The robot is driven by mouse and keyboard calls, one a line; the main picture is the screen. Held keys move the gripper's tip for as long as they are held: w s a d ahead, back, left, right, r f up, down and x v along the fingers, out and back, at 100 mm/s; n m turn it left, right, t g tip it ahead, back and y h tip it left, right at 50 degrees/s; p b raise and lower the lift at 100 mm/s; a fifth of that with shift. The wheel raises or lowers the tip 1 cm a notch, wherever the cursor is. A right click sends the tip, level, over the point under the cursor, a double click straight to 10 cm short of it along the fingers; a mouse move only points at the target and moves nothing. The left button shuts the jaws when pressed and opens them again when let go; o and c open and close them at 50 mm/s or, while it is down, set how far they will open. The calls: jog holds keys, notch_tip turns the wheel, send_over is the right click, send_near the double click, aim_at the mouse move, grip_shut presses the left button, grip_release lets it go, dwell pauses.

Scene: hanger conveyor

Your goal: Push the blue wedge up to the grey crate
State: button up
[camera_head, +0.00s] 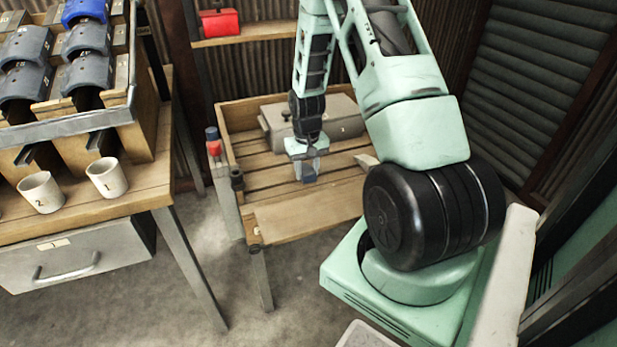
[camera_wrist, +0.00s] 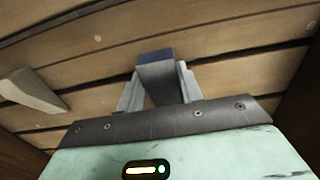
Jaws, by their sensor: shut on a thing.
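The blue wedge (camera_head: 309,178) is low over or on the slatted wooden bench, between the fingers of my gripper (camera_head: 306,165). In the wrist view the wedge (camera_wrist: 156,72) shows as a dark blue-grey block, with the pale fingers of my gripper (camera_wrist: 158,88) closed on its two sides. I cannot tell whether its underside touches the boards. The grey crate (camera_head: 345,124) lies at the back of the bench, behind my gripper and partly hidden by my arm. A gap of bare boards shows between wedge and crate.
A pale wedge-shaped piece (camera_head: 366,161) lies on the boards right of my gripper; it also shows in the wrist view (camera_wrist: 32,92). The wooden bench (camera_head: 300,214) has raised edges. A red box (camera_head: 219,22) sits on the back shelf.

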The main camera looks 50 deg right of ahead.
aim_at(303, 166)
jog(key=shift+w+d, duration=0.2)
jog(key=shift+w, duration=0.15)
jog(key=shift+w+d, duration=0.1)
jog(key=shift+w+d+p, duration=0.15)
jog(key=shift+w+d, duration=0.2)
jog(key=shift+w, duration=0.2)
jog(key=shift+w+d+p, duration=0.15)
jog(key=shift+w+d, duration=0.15)
jog(key=shift+w, duration=0.25)
jog(key=shift+w+d, duration=0.25)
jog(key=shift+w, duration=0.15)
jog(key=shift+w+d, duration=0.4)
jog(key=shift+w, duration=0.25)
jog(key=shift+w+d, duration=0.35)
jog(key=shift+w, duration=0.25)
jog(key=o, duration=0.9)
